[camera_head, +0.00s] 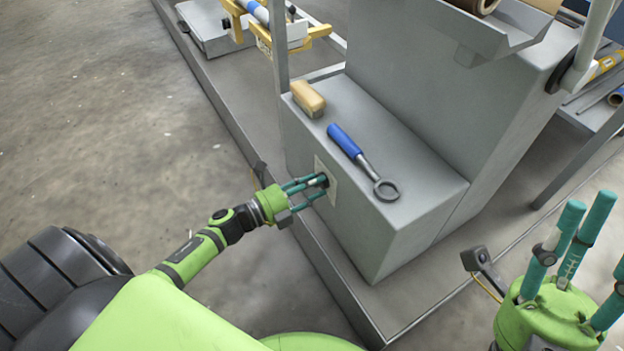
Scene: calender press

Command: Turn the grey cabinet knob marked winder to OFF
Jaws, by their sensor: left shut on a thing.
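A grey cabinet (402,233) stands in the middle of the head view. A pale plate (332,190) is on its left-facing side, and a small dark knob (324,181) sits on the plate. My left gripper (318,184) reaches in from the left and is shut on the knob, its teal fingers around it. The fingers hide most of the knob, so its pointer and any marking cannot be read. My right gripper (585,255) is raised at the lower right, its teal fingers spread and empty, away from the cabinet.
On the cabinet top lie a tan block (308,98) and a blue-handled ring tool (350,148). A taller grey machine body (440,95) rises behind. A grey post (281,50) stands at the cabinet's far left corner. Open concrete floor (110,110) lies to the left.

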